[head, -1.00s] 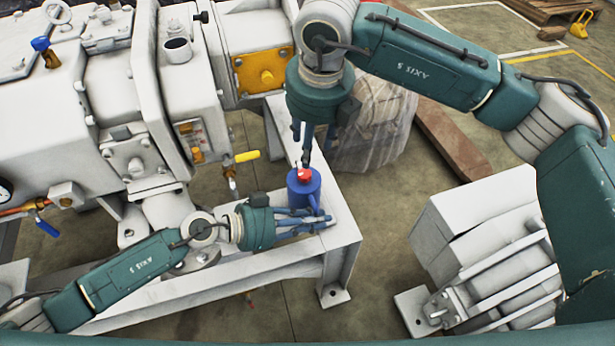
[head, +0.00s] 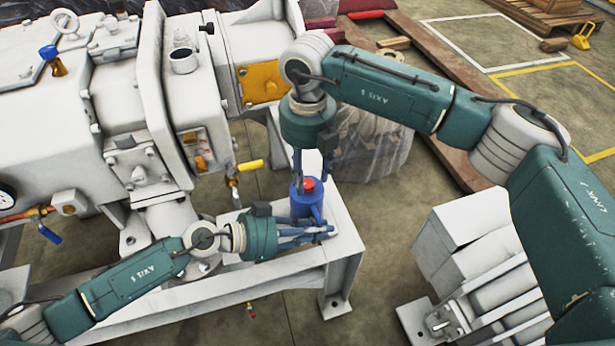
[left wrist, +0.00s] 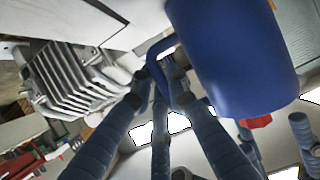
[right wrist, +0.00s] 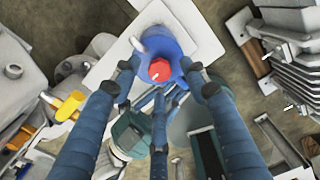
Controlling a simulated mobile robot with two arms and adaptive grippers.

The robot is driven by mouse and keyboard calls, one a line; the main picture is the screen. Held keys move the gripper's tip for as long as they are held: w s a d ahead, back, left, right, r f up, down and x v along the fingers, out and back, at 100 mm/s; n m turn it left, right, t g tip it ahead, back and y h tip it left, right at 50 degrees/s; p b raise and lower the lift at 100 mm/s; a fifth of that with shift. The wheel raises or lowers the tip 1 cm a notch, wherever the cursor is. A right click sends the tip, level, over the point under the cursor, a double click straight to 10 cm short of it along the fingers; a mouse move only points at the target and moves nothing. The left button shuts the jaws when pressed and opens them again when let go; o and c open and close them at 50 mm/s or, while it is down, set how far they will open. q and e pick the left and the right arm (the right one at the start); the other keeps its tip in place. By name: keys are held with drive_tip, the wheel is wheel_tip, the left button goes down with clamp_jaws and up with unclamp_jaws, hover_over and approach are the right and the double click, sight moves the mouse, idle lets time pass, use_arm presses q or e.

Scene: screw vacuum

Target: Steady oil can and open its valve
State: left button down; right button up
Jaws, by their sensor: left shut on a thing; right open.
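The blue oil can (head: 305,204) stands upright on the white frame's corner, with a red valve cap (head: 309,184) on top. It also shows in the left wrist view (left wrist: 236,55), where the picture is upside down, with its red cap (left wrist: 256,122) below. My left gripper (head: 325,231) is shut on the can's side handle (left wrist: 160,68). My right gripper (head: 311,172) points down from above the can. In the right wrist view its open fingers (right wrist: 160,88) stand around the red cap (right wrist: 160,70), apart from it.
The white frame (head: 290,262) carries the pale pump machine (head: 120,90) at the left. A yellow-handled valve (head: 250,165) sticks out just left of the can. A grey finned motor block (head: 480,270) stands on the floor at right. A wrapped bundle (head: 370,140) lies behind.

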use_arm(q)
drive_tip(key=shift+r, duration=0.15)
use_arm(e)
drive_tip(key=shift+f, duration=1)
clamp_jaws()
